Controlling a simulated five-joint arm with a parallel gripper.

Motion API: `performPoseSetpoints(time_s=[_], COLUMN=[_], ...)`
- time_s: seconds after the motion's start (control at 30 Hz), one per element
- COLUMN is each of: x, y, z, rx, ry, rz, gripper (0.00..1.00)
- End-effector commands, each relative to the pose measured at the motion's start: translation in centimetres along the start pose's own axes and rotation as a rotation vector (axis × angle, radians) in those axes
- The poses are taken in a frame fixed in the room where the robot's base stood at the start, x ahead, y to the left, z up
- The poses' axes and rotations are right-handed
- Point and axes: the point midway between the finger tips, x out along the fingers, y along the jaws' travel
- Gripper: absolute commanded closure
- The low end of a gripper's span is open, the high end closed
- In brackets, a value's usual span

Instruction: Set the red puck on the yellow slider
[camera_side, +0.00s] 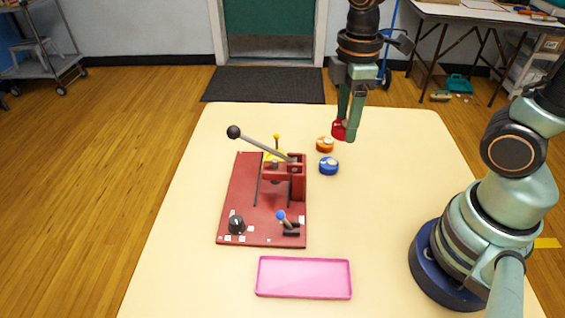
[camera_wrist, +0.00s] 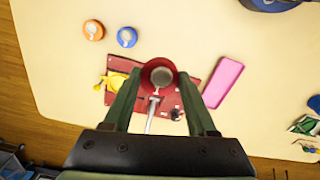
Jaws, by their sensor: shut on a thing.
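The red puck (camera_side: 338,130) is between the fingertips of my gripper (camera_side: 347,131), held up above the far part of the table. In the wrist view the red puck (camera_wrist: 160,66) shows a pale round centre, and the fingers of my gripper (camera_wrist: 160,78) close on its two sides. The yellow slider (camera_side: 268,155) is at the far end of the red board, left of my gripper and partly hidden by the press and lever in the side view. In the wrist view the yellow slider (camera_wrist: 115,81) lies left of the puck, apart from it.
The red board (camera_side: 235,190) carries a press with a long black-knobbed lever (camera_side: 262,146), a black knob (camera_side: 237,224) and a blue-tipped switch (camera_side: 281,216). An orange puck (camera_side: 325,144) and blue puck (camera_side: 328,166) stand right of it. A pink tray (camera_side: 304,277) lies in front.

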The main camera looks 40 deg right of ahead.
Motion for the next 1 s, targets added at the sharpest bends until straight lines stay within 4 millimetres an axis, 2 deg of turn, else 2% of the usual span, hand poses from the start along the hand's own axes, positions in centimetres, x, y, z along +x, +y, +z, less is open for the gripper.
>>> performPoseSetpoints(time_s=[0.13,0.37,0.67,1.0], x=[-1.9,-2.1,1.0,6.3], y=[0.1,1.2,5.5,9.4], z=[-0.1,-1.3,-5.8,-10.4], rx=[0.000,-0.001,-0.001,-0.001], ry=[0.002,-0.003,-0.005,-0.004], rz=[0.002,-0.003,-0.006,-0.004], gripper=[0.96,0.96,0.96,0.96])
